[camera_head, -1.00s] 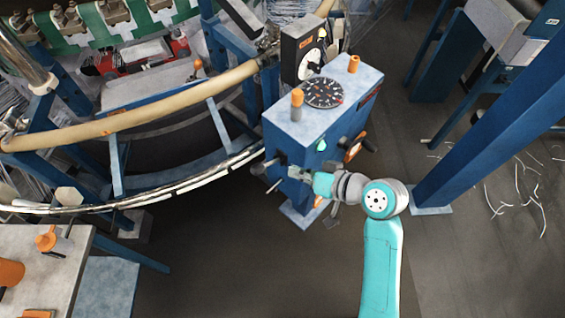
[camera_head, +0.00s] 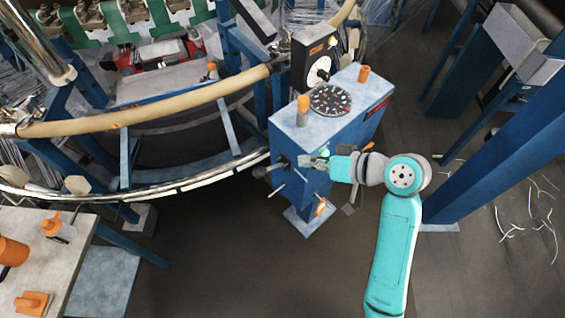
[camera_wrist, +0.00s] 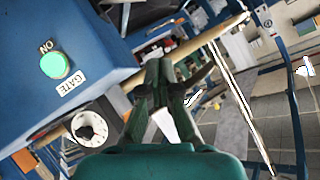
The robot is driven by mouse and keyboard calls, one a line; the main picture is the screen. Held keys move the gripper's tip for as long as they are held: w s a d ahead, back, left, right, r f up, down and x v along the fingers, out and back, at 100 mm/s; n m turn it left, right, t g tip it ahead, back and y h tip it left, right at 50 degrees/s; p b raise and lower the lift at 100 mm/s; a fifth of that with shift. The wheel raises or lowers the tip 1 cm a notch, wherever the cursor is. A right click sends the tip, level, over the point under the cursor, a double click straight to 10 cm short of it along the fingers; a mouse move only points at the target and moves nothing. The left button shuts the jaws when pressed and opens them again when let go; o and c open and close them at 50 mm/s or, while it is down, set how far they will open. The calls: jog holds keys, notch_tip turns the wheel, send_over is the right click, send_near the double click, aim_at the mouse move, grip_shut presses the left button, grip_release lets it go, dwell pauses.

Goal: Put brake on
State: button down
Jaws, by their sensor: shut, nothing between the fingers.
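The blue control cabinet (camera_head: 345,115) stands beside the loom ring. My gripper (camera_head: 308,161) is shut and empty, close to the cabinet's front face; I cannot tell in the head view whether it touches. Dark levers or rods (camera_head: 276,190) stick out from the cabinet's lower left. No part is labelled as the brake, so I cannot tell which one it is. In the wrist view, my closed fingers (camera_wrist: 160,68) are right of a green ON button (camera_wrist: 54,66), a GATE label (camera_wrist: 72,88) and a white dial (camera_wrist: 89,128). A tan bar (camera_wrist: 195,42) lies behind the fingertips.
The curved loom rail (camera_head: 150,187) and tan ring (camera_head: 150,112) are left of the cabinet. A grey table (camera_head: 75,265) with orange-topped items stands lower left. A blue post (camera_head: 480,170) rises at right. Floor in front is open.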

send_over(263, 173)
jog(key=w+d, duration=0.1)
jog(key=d, duration=0.3)
notch_tip(263, 173, down, 5)
jog(key=shift+s+a+f, duration=0.1)
jog(key=shift+a+f, duration=0.4)
jog(key=shift+f, duration=0.25)
jog(key=shift+s+a+f, duration=0.1)
jog(key=shift+a+f, duration=0.35)
jog(key=shift+f, duration=0.3)
jog(key=shift+f, duration=0.1)
jog(key=shift+s+a+f+n+t+h, duration=0.4)
jog(key=shift+s+a+f+n+h, duration=0.2)
jog(key=shift+f, duration=0.1)
notch_tip(263, 173, down, 9)
jog(key=s+a+n+t+h, duration=0.1)
jog(key=n+t+h, duration=0.3)
jog(key=shift+s+a+n, duration=0.25)
jog(key=shift+a+n, duration=0.05)
jog(key=shift+n, duration=0.1)
